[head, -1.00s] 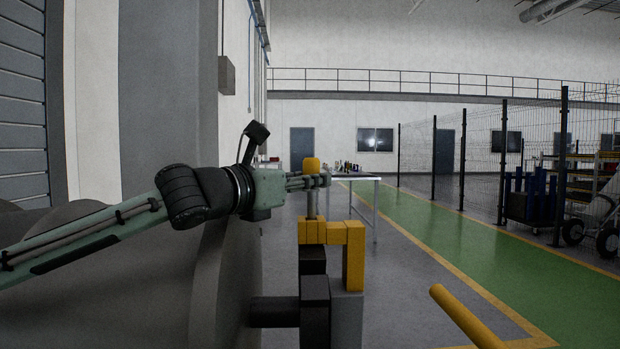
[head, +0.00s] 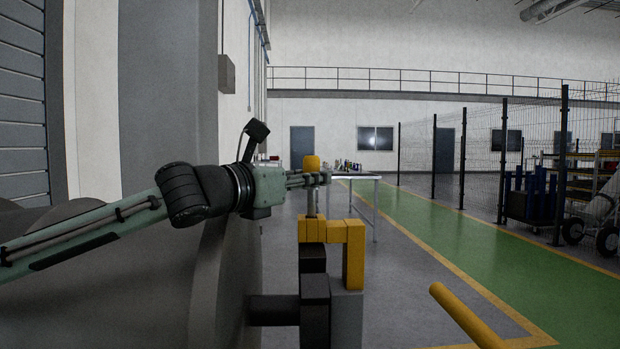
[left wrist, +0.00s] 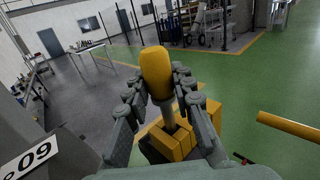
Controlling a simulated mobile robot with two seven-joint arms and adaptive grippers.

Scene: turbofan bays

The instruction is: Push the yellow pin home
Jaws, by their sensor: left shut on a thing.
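The yellow pin has a rounded yellow head (head: 312,163) on a grey metal shank (head: 312,203). It stands upright in the yellow block-shaped bracket (head: 354,255), with a length of bare shank showing between head and bracket. My left gripper (head: 318,179) comes in from the left and is shut on the pin just below its head. In the left wrist view the fingers close from both sides on the shank under the yellow head (left wrist: 156,72), with the bracket (left wrist: 172,142) beneath. The shank's lower end is hidden inside the bracket. My right gripper is not in view.
A dark grey post and arm (head: 314,300) carry the bracket. A large grey curved body (head: 110,285) fills the lower left. A yellow bar (head: 466,315) juts in at lower right. A table (head: 352,183) stands farther back, beside a clear green walkway (head: 450,225).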

